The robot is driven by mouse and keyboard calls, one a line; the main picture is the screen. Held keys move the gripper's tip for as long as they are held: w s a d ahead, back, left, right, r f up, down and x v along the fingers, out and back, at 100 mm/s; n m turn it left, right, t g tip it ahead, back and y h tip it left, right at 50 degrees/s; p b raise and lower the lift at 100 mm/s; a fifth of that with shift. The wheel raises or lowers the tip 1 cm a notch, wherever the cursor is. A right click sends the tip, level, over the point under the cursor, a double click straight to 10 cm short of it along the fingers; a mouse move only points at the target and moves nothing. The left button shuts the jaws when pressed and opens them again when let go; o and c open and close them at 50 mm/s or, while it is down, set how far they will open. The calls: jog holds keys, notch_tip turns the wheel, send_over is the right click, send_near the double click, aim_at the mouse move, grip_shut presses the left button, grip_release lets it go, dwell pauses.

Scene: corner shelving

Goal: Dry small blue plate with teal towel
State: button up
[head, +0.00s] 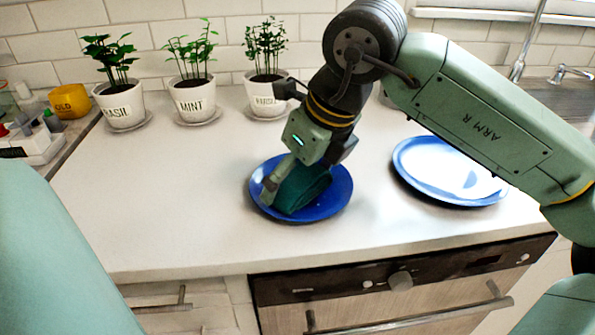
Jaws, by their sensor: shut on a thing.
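The small blue plate (325,207) lies flat on the white counter near its front edge. The teal towel (303,188) is bunched up on the plate and covers part of its middle. My gripper (275,187) points down over the left part of the plate and is shut on the towel. One finger shows at the towel's left side. The other finger is hidden behind the towel and the gripper body.
A larger blue and white plate (430,165) lies to the right, under my arm. Potted plants labelled basil (118,103), mint (194,98) and a third (267,92) stand along the back wall. The counter left of the small plate is clear.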

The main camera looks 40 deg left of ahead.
jog(key=shift+w+a, duration=1.1)
jog(key=shift+w, duration=0.3)
jog(key=shift+w+d+f, duration=0.1)
jog(key=shift+w+d, duration=0.1)
jog(key=shift+w, duration=0.05)
jog(key=shift+d, duration=0.2)
jog(key=shift+s+d+b, duration=0.35)
jog(key=shift+s+d, duration=0.15)
jog(key=shift+s, duration=0.2)
jog(key=shift+s+d+b, duration=0.35)
jog(key=shift+s+d, duration=0.15)
jog(key=shift+s, duration=0.2)
jog(key=shift+w+a, duration=0.55)
jog(key=shift+w, duration=0.2)
jog(key=shift+w+a, duration=0.55)
jog(key=shift+w, duration=0.15)
jog(key=shift+r+p, duration=2.35)
jog(key=shift+r, duration=0.8)
